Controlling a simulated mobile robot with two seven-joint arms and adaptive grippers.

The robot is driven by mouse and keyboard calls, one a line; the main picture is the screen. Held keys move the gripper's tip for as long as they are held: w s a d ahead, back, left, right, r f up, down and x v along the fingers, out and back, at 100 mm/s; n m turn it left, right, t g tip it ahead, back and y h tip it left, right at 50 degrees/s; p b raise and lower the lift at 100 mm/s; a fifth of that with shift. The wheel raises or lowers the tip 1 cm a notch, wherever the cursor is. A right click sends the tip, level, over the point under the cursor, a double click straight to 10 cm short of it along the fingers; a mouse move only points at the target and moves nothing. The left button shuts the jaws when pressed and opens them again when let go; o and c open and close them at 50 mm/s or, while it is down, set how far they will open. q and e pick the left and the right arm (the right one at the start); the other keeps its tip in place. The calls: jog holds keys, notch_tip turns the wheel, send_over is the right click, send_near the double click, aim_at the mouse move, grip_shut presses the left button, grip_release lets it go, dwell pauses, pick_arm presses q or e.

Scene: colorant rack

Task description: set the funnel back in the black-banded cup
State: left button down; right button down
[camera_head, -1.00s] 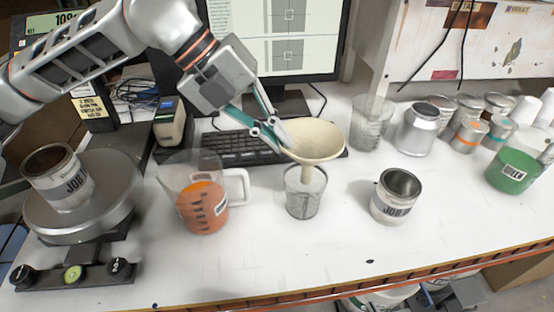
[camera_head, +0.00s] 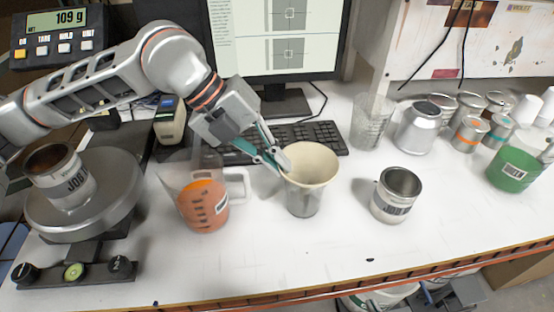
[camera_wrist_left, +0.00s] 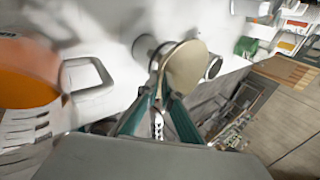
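The cream funnel (camera_head: 312,165) sits spout down in a clear cup (camera_head: 303,204) at the middle of the bench, its cone over the cup's mouth. In the left wrist view the funnel (camera_wrist_left: 186,66) is just past the fingers, and the cup (camera_wrist_left: 146,48) behind it shows a dark band near its rim. My left gripper (camera_head: 278,160), with teal fingers, is at the funnel's left rim and appears shut on it. The fingers (camera_wrist_left: 163,92) meet the rim in the wrist view. The spout's end is hidden in the cup. My right gripper is not in view.
A pitcher of orange liquid (camera_head: 203,205) stands close left of the cup. An open labelled can (camera_head: 396,195) stands to the right. A scale (camera_head: 108,205) holds another can (camera_head: 60,172). The keyboard (camera_head: 325,138) lies behind. The bench in front is clear.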

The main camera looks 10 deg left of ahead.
pick_arm(q)
jog(key=shift+f, duration=0.3)
jog(key=c, duration=2.3)
grip_release()
jog(key=shift+o, duration=0.3)
jog(key=shift+r, duration=0.2)
jog(key=v, duration=1.2)
jog(key=shift+r+b, duration=0.3)
jog(key=shift+b, duration=0.05)
